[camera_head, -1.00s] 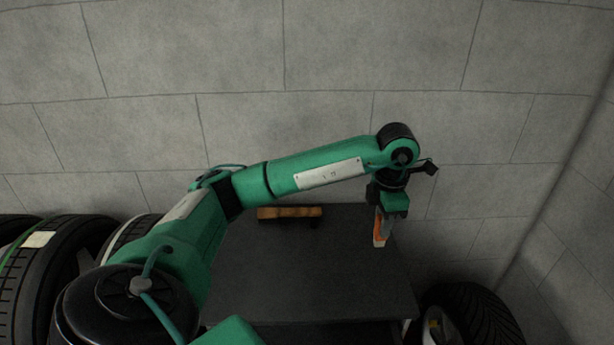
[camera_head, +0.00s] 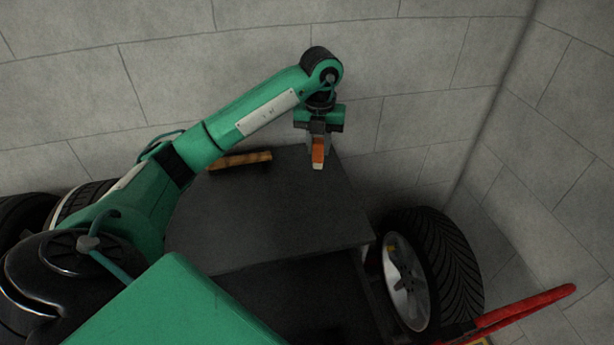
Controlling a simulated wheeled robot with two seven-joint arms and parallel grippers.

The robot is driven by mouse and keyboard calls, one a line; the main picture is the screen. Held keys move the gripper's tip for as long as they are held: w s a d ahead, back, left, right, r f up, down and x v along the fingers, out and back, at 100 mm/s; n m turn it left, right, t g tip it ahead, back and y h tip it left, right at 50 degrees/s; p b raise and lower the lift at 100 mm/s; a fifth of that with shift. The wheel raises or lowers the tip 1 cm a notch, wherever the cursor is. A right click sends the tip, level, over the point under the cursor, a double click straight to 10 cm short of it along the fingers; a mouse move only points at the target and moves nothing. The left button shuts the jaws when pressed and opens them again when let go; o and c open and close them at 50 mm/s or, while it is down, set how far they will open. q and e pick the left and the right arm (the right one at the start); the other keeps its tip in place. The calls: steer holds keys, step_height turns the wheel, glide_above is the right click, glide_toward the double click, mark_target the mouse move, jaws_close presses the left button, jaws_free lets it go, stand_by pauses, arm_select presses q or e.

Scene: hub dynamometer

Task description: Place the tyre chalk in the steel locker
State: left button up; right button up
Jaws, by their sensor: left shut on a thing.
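An orange block with a pale end, which looks like the tyre chalk (camera_head: 318,158), is held between the fingers of my left gripper (camera_head: 318,148). My left gripper points down and is shut on it, over the far right part of a dark flat top. Whether the chalk touches that top or hangs above it I cannot tell. The dark flat-topped unit (camera_head: 270,220) has a lower dark surface or opening at its near side. No thing in view is clearly the steel locker; I cannot tell if this unit is it. My right gripper is not in view.
A brown wooden-looking piece (camera_head: 240,160) lies at the back left of the dark top. A tyre on a silver wheel (camera_head: 440,265) stands to the right, with a red bar (camera_head: 525,308) near it. More tyres (camera_head: 75,205) stand at left. The middle of the top is clear.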

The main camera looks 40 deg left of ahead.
arm_select(q)
step_height(320, 180, down, 15)
steer(key=p, duration=0.4)
steer(key=shift+f, duration=0.35)
steer(key=shift+f, duration=0.1)
steer(key=o, duration=1)
